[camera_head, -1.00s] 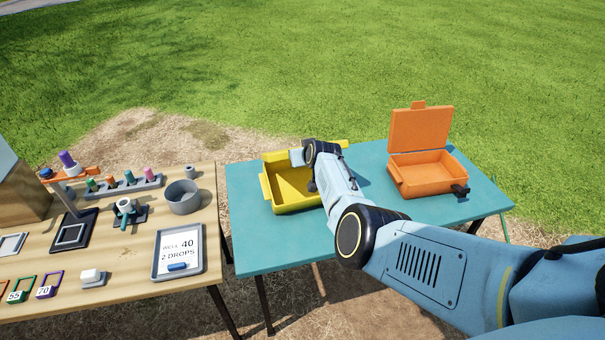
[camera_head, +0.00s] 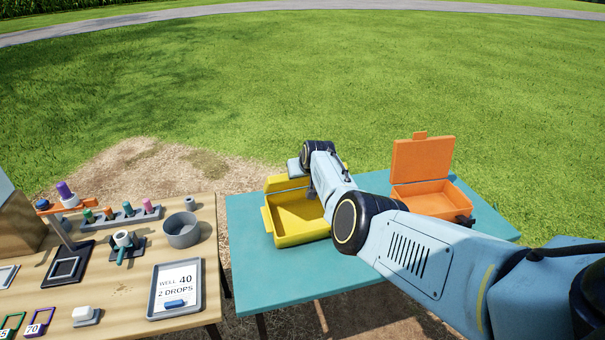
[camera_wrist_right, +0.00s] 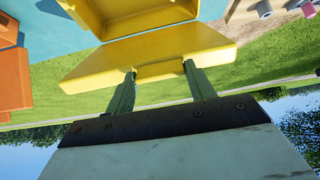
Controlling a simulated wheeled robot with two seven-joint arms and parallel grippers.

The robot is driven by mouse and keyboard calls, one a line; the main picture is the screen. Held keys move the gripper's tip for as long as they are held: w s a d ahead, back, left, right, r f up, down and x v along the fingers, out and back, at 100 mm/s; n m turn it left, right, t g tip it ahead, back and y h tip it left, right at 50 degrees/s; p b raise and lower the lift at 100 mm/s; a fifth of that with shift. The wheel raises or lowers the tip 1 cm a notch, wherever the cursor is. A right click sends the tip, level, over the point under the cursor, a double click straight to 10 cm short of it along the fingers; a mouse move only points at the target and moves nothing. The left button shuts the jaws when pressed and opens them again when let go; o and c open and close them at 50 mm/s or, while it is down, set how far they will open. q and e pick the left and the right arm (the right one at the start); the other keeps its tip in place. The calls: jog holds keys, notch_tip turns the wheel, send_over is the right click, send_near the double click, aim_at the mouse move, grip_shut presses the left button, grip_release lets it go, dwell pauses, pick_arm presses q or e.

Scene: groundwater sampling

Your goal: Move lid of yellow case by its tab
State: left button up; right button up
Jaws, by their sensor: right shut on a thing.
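The yellow case (camera_head: 300,229) stands open on the teal table. Its lid (camera_head: 282,184) is tilted up at the back edge of the case, partly hidden by my right arm. In the right wrist view the lid (camera_wrist_right: 150,54) lies across the middle, with the case (camera_wrist_right: 125,12) beyond it. My right gripper (camera_wrist_right: 161,74) is shut on the tab (camera_wrist_right: 160,70) at the lid's edge, one finger on each side. In the head view my right wrist covers the gripper and tab. My left gripper is out of view.
An orange case (camera_head: 433,198) with its lid up stands to the right on the teal table (camera_head: 275,275). The wooden table at left holds a grey bowl (camera_head: 182,230), a tray with a sign (camera_head: 175,288) and a rack of coloured vials (camera_head: 122,213).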

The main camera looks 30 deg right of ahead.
jog(key=shift+w+r, duration=0.1)
jog(key=shift+r, duration=0.05)
dwell(0.3)
jog(key=o, duration=1.4)
jog(key=p+v, duration=0.4)
jog(key=v, duration=0.9)
jog(key=shift+r, duration=0.1)
